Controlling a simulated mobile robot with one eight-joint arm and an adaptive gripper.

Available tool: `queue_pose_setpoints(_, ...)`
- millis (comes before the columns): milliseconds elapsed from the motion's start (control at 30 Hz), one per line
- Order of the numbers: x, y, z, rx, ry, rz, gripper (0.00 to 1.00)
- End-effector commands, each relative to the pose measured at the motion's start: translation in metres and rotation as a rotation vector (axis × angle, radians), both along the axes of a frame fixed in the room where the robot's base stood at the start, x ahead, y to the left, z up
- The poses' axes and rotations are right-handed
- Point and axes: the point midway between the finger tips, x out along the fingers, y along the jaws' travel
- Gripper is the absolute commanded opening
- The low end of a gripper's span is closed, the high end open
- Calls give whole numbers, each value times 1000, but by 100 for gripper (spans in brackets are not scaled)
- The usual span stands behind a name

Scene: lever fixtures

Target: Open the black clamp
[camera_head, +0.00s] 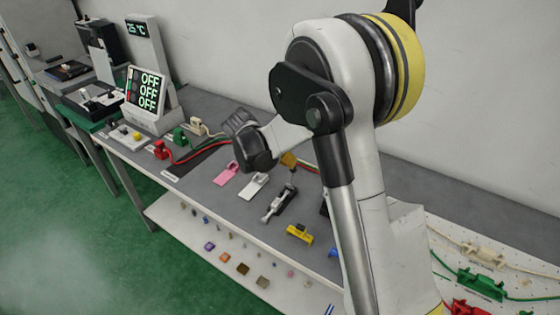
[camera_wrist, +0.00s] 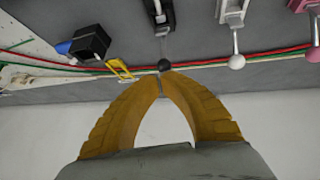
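The black clamp (camera_head: 281,203) stands on the grey bench top, right of the white clamp in the head view. In the wrist view its body (camera_wrist: 158,12) is cut off by the top edge. Its thin metal lever points down the picture and ends in a black ball knob (camera_wrist: 164,65). My gripper (camera_wrist: 161,78) has orange fingers that meet at the tips, with only a thin seam between them. The tips are right at the knob; I cannot tell whether they touch it. In the head view my gripper (camera_head: 289,159) is at the far side of the clamp.
A white clamp (camera_head: 253,186) and a pink clamp (camera_head: 227,173) stand to the left, close by. A yellow fixture (camera_head: 299,235) is at the front. Red and green cables (camera_wrist: 280,57) run along the back near the wall. A black box (camera_wrist: 91,43) is nearby.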

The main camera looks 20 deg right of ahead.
Motion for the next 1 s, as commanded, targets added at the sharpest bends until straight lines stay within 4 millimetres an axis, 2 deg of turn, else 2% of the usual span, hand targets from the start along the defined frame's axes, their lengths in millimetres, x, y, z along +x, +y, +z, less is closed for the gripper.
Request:
queue_pose_setpoints(33, 1, -5, -9, 0, 0, -2, 0)
queue_pose_setpoints(200, 4, -14, -21, 0, -1, -1, 0)
queue_pose_setpoints(667, 5, -18, -22, 9, 6, -2, 0)
queue_pose_setpoints(833, 15, -34, -21, 133, 88, -8, 0)
queue_pose_setpoints(1000, 24, -46, -30, 207, 136, -1, 0)
